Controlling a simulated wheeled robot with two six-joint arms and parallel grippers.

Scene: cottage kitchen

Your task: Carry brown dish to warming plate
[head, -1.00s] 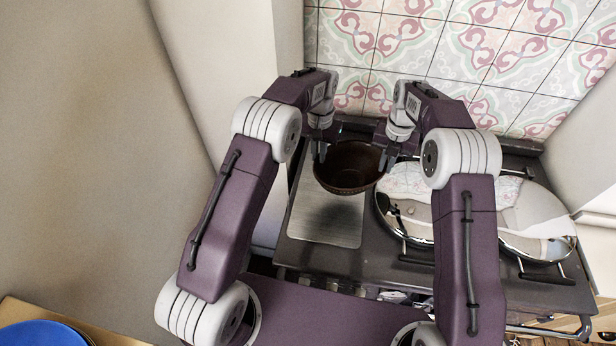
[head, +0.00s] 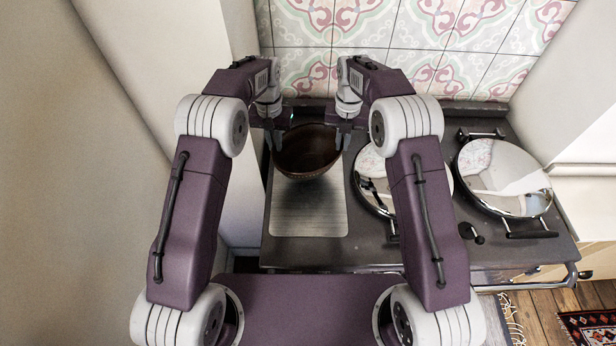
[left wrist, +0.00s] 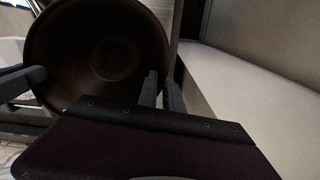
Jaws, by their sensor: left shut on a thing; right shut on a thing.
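The brown dish (head: 306,152) is a dark round bowl, held level between my two grippers over the back part of the warming plate. The warming plate (head: 309,212) is a brushed metal sheet on the left of the stove top. My left gripper (head: 274,138) is shut on the dish's left rim. My right gripper (head: 343,138) is shut on its right rim. The dish's empty inside (left wrist: 100,50) fills the upper left of the left wrist view, with my left gripper's fingers (left wrist: 160,92) at its rim. Any gap under the dish cannot be told.
Two round shiny lids (head: 372,180) (head: 503,176) with handles cover the stove right of the warming plate. A tiled wall (head: 400,40) rises behind, and a pale wall (head: 190,60) stands close on the left. A rail runs along the stove's front. The plate's front part is bare.

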